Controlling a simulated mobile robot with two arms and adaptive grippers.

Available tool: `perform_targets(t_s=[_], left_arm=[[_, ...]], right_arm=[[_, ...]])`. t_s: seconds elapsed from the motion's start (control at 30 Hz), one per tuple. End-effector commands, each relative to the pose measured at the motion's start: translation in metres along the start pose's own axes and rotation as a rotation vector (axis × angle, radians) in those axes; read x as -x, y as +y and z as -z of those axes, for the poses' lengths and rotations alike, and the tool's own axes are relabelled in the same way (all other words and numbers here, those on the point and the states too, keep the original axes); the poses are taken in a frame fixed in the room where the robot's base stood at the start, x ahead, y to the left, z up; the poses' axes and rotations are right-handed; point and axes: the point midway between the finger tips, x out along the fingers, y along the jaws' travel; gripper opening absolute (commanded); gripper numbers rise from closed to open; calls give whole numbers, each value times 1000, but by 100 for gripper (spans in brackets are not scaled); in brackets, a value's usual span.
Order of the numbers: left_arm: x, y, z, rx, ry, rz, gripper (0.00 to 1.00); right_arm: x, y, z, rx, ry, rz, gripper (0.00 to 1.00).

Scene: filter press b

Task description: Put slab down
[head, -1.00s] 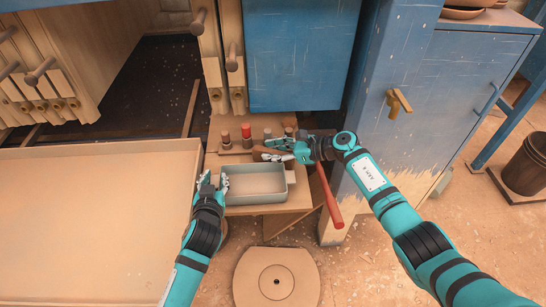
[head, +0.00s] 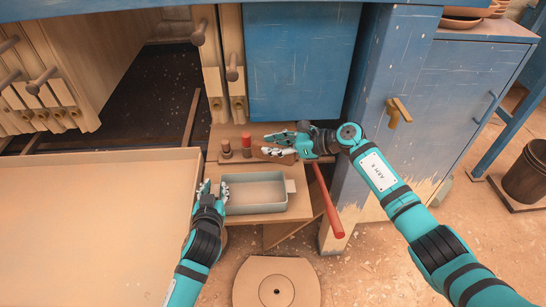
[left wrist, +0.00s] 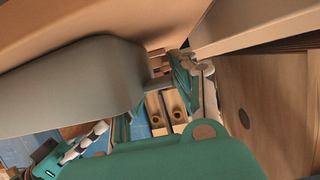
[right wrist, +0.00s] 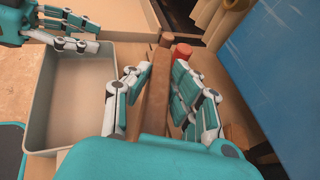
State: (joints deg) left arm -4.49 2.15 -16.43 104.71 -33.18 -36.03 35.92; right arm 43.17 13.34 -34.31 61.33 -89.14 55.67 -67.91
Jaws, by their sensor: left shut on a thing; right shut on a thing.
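My right gripper (right wrist: 155,95) is shut around a long, narrow brown slab (right wrist: 156,92), which lies between its fingers in the right wrist view. In the head view the right gripper (head: 278,146) is over the wooden shelf behind the tray, and its fingers hide most of the slab. I cannot tell whether the slab touches the shelf. My left gripper (head: 209,190) is shut at the left end of a grey-green tray (head: 254,206), seemingly on its end tab. The tray also shows in the left wrist view (left wrist: 70,90). It looks empty in the head view.
A brown peg (head: 226,149) and a red-topped peg (head: 246,143) stand on the shelf, left of the right gripper. A red handle (head: 326,200) slants down beside the blue post. A broad pale tray (head: 90,230) fills the left. A round disc (head: 277,284) lies in front.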

Motion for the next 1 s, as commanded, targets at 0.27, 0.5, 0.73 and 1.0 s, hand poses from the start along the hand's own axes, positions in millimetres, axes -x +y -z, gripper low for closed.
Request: perform_targets(t_s=[0.27,0.5,0.73,1.0], left_arm=[[0,0,0,-1,-1,0,0],[0,0,0,-1,-1,0,0],[0,0,0,-1,0,0,0],[0,0,0,-1,0,0,0]], right_arm=[[11,12,-36,6,5,-2,0],[0,72,-47,9,11,-4,0],[-8,103,-41,0,0,-5,0],[-25,103,-1,0,-2,-4,0]])
